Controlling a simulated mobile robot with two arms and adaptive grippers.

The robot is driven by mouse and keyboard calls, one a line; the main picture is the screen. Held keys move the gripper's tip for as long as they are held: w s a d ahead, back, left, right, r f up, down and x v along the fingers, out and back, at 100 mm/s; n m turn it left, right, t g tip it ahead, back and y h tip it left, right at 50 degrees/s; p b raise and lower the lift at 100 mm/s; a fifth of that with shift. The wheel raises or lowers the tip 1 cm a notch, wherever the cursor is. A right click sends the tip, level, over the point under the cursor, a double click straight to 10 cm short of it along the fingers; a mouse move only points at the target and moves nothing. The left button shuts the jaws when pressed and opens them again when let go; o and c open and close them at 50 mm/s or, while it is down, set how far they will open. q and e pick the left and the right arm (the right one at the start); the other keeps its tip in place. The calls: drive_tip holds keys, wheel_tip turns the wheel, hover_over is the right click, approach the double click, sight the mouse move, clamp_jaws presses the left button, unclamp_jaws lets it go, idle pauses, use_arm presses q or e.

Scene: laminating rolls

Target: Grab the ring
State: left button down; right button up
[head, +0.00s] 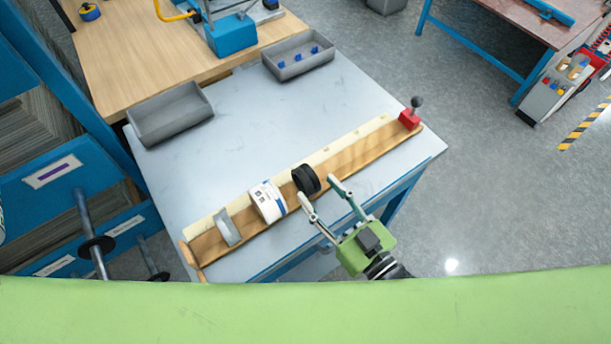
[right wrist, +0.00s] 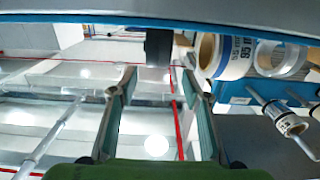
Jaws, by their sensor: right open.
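A black ring (head: 306,180) stands on a long wooden board (head: 360,156) on the grey table. A white labelled roll (head: 268,201) stands to its left, then a grey ring (head: 228,228) further left. My right gripper (head: 318,189) is open and empty at the board's front edge, its fingertips just right of and below the black ring. In the right wrist view the black ring (right wrist: 159,47) shows beyond and between the open fingers (right wrist: 158,80), apart from them. The white roll (right wrist: 230,56) and the grey ring (right wrist: 281,60) are to the right there. My left gripper is not seen.
An empty grey bin (head: 170,113) and another bin (head: 298,57) with blue pieces stand at the table's back. Table surface behind the board is clear.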

sight(308, 174)
drive_tip(key=shift+w+a, duration=0.4)
drive_tip(key=shift+w, duration=0.2)
drive_tip(key=p+x, duration=0.1)
drive_tip(key=x, duration=0.3)
drive_tip(key=shift+w+d, duration=0.2)
drive_tip(key=shift+w+a, duration=0.35)
drive_tip(key=shift+w, duration=0.1)
drive_tip(key=c, duration=1.2)
